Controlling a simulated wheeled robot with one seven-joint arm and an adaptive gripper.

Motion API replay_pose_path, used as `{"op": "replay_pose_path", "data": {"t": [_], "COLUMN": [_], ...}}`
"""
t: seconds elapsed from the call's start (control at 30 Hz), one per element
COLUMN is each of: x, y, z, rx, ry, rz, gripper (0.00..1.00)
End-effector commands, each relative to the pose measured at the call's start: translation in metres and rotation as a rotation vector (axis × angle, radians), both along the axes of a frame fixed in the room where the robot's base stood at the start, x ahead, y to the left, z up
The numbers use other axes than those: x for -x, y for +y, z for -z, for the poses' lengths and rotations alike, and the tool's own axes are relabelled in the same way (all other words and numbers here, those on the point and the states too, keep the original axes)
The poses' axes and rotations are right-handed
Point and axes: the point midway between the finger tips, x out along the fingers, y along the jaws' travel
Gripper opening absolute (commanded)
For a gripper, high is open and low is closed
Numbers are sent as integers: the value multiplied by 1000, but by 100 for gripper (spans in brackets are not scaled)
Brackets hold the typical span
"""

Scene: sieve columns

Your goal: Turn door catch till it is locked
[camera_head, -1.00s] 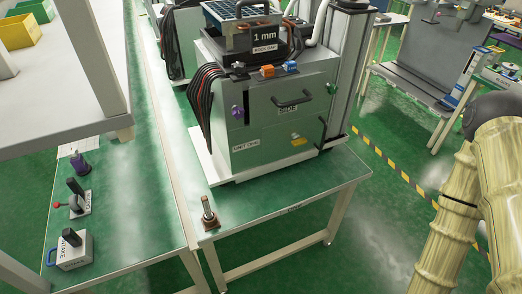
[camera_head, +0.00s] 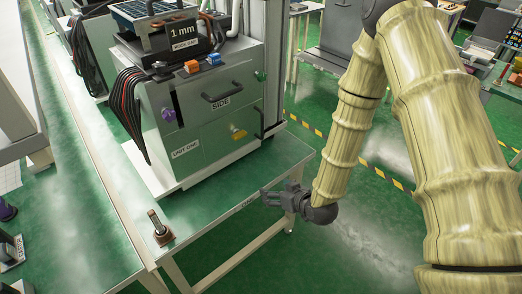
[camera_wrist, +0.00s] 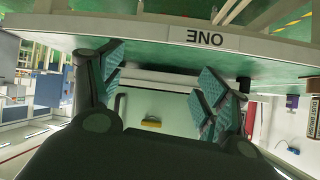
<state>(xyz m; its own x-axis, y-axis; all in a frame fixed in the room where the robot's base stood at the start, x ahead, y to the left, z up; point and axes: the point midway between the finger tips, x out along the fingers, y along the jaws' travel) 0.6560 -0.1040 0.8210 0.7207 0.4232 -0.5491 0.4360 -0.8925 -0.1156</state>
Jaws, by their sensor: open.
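My gripper (camera_head: 272,197) is open and empty beside the front edge of the green table, to the right of and below the grey cabinet (camera_head: 205,149). In the wrist view my gripper (camera_wrist: 163,90) shows its two padded fingers spread, with the cabinet front between and beyond them. The cabinet front carries a purple knob (camera_head: 168,114) at left, a green knob (camera_head: 260,76) at upper right and a yellow piece (camera_head: 238,133) low on the lower panel. The yellow piece also shows in the wrist view (camera_wrist: 151,123). I cannot tell which part is the door catch. My gripper touches none of them.
The green table (camera_head: 205,212) has a label on its front edge (camera_wrist: 205,38). A bolt-like post (camera_head: 160,230) stands at its near left corner. A black handle (camera_head: 229,92) sticks out from the cabinet by the SIDE label. Open floor lies to the right.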

Motion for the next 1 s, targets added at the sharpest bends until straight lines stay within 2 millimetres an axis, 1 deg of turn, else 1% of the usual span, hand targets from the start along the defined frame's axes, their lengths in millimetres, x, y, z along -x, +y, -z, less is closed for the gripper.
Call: {"op": "replay_pose_path", "data": {"t": [0.03, 0.1, 0.2, 0.3, 0.4, 0.5, 0.63, 1.0], "x": [-21, -43, -65, -79, -85, -90, -99, -142], "y": [9, 20, 32, 41, 45, 49, 55, 87], "z": [-20, -48, -82, -106, -120, -125, -123, -112], "rx": [-20, -44, -69, -87, -98, -101, -101, -100], "ry": [-76, -166, -268, -340, -379, -393, -393, -390], "rz": [-26, -59, -101, -129, -144, -151, -151, -151], "gripper": [75, 75, 75, 75, 75, 75, 75, 75]}}
